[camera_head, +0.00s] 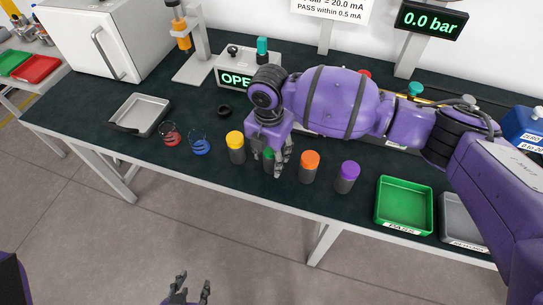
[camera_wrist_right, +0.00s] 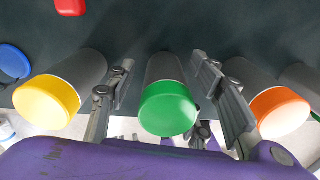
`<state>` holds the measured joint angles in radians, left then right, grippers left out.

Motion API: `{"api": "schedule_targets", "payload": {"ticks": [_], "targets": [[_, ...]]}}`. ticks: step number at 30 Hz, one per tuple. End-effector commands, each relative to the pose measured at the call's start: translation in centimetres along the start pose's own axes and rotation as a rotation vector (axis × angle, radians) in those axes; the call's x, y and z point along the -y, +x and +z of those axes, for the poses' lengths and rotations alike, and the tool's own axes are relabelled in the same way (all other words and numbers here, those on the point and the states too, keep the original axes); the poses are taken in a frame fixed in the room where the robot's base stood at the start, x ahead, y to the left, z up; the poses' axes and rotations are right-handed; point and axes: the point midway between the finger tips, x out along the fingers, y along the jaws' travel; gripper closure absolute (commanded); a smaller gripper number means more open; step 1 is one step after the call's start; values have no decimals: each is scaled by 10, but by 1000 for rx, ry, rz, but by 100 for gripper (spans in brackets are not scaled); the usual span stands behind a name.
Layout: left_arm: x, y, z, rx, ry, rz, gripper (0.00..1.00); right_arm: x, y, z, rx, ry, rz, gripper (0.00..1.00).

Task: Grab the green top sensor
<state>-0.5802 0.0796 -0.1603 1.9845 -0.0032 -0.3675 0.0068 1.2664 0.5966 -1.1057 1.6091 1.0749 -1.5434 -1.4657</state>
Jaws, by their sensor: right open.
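The green top sensor (camera_wrist_right: 167,105) is a dark grey cylinder with a green cap. In the right wrist view it stands between the two spread fingers of my right gripper (camera_wrist_right: 160,78), with a gap visible on each side. In the head view the green top sensor (camera_head: 267,154) is mostly hidden behind my right gripper (camera_head: 276,166), which points down at the row of sensors. My right gripper is open and holds nothing. My left gripper (camera_head: 188,288) is open and empty, low in front of the table, over the floor.
The yellow sensor (camera_head: 236,148) stands left of the green one; the orange sensor (camera_head: 309,167) and purple sensor (camera_head: 346,178) stand right. A green tray (camera_head: 404,228) and grey tray (camera_head: 462,240) are further right. Red and blue coiled items (camera_head: 200,147) lie left, near a metal tray (camera_head: 143,113).

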Motion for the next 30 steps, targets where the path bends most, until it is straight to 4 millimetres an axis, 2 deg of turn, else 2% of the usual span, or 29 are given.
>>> {"api": "schedule_targets", "payload": {"ticks": [4, 14, 25, 30], "targets": [[0, 0, 0, -1, 0, 0, 60, 0, -1, 0, 0, -1, 1, 55], [0, 0, 0, -1, 0, 1, 60, 0, -1, 0, 0, -1, 1, 98], [0, 0, -1, -3, 1, 1, 60, -1, -3, 0, 1, -1, 3, 100], [0, 0, -3, -4, 1, 1, 60, -2, -13, 0, 1, -2, 5, 100]]}}
